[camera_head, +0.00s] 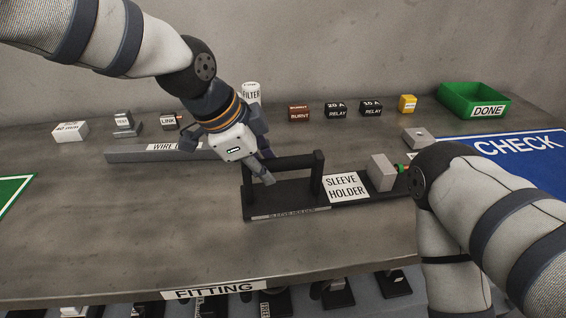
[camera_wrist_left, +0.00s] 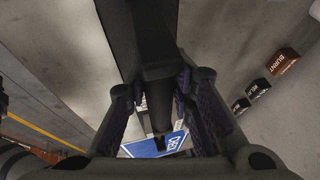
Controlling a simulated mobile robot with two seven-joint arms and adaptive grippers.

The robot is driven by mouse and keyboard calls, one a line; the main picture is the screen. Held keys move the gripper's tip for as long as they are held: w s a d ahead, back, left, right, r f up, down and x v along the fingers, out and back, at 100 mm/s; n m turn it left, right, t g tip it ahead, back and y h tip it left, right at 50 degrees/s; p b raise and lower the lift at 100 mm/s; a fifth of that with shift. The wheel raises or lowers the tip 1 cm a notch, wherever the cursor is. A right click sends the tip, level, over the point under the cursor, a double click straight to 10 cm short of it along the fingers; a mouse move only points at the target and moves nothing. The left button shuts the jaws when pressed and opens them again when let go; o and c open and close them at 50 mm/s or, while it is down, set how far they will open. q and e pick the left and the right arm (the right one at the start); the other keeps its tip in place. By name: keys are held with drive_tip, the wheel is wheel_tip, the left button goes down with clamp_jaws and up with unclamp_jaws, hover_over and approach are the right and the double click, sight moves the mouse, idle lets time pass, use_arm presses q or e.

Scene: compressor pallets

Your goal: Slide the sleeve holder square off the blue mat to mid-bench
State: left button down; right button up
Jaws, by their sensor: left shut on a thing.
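The sleeve holder (camera_head: 290,200) is a long black base with an upright handle frame and a white label reading SLEEVE HOLDER. It lies on the grey bench, and a grey block (camera_head: 382,172) with a small green and red part stands at its right end. My left gripper (camera_head: 266,165) is shut on the handle at its left side; in the left wrist view the dark handle bar (camera_wrist_left: 152,45) runs between the fingers. The blue mat (camera_head: 520,150), marked CHECK, is at the right. My right arm hides the holder's far right end, so I cannot tell whether it touches the mat. My right gripper is out of view.
A long grey wire rack (camera_head: 135,154) lies left behind my left gripper. A white FILTER cylinder (camera_head: 251,92), a brown BURNT block (camera_head: 298,114) and black relays (camera_head: 335,110) stand along the back. A green DONE bin (camera_head: 470,97) is at back right.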

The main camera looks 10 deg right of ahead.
use_arm(q)
drive_tip(key=a+p, duration=0.2)
drive_tip(key=a, duration=1)
drive_tip(key=shift+a+f, duration=0.3)
drive_tip(key=shift+a, duration=0.3)
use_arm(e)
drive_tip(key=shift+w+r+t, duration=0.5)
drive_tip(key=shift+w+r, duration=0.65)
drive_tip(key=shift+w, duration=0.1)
use_arm(q)
drive_tip(key=c, duration=1.3)
unclamp_jaws()
